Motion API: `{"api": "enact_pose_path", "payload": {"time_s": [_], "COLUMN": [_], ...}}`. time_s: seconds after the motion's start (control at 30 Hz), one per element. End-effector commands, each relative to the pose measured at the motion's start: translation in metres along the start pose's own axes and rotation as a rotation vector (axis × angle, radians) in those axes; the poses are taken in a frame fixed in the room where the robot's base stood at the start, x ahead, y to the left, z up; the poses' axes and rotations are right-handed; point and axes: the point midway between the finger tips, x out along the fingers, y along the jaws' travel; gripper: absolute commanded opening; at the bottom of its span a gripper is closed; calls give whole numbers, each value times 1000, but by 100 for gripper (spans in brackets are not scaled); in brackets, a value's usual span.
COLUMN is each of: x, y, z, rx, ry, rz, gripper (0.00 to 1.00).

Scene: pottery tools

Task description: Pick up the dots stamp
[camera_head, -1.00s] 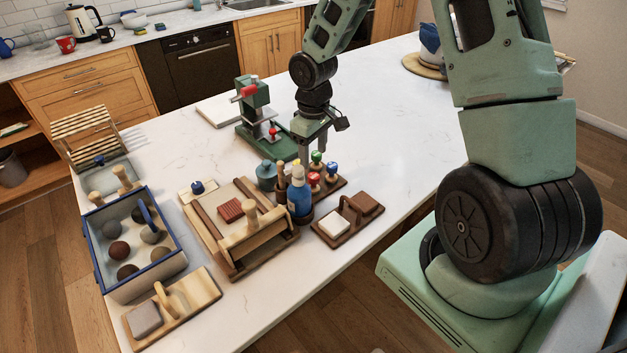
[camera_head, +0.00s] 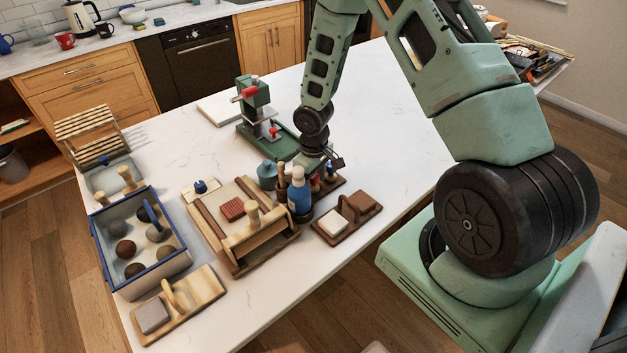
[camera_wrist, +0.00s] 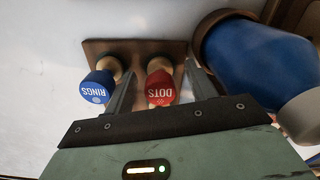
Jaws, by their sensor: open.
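The dots stamp (camera_wrist: 160,87) has a red head marked DOTS on a pale wooden handle and sits on a brown wooden rack (camera_wrist: 145,47). My gripper (camera_wrist: 160,73) is open, one finger on each side of this stamp. The left finger lies between it and the blue rings stamp (camera_wrist: 98,86). I cannot tell whether either finger touches. In the head view my gripper (camera_head: 316,163) is low over the rack (camera_head: 328,188), largely hiding the stamps.
A blue bottle (camera_head: 299,193) stands close to the rack and shows right of my right finger in the wrist view (camera_wrist: 262,62). A brown holder with a white block (camera_head: 333,222) is in front, a green press (camera_head: 264,118) behind. Table right of the rack is clear.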

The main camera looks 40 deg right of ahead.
Motion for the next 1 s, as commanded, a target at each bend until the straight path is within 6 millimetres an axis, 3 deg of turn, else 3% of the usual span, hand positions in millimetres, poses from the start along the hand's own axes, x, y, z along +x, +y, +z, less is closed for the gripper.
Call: {"api": "enact_pose_path", "payload": {"time_s": [0.13,0.3,0.33,0.73,1.0], "x": [0,0,0,-5,-36], "y": [0,0,0,1,1], "z": [0,0,0,-1,-1], "rx": [0,0,0,1,1], "ry": [0,0,0,3,5], "rz": [0,0,0,1,2], "gripper": [56,9,7,7,7]}}
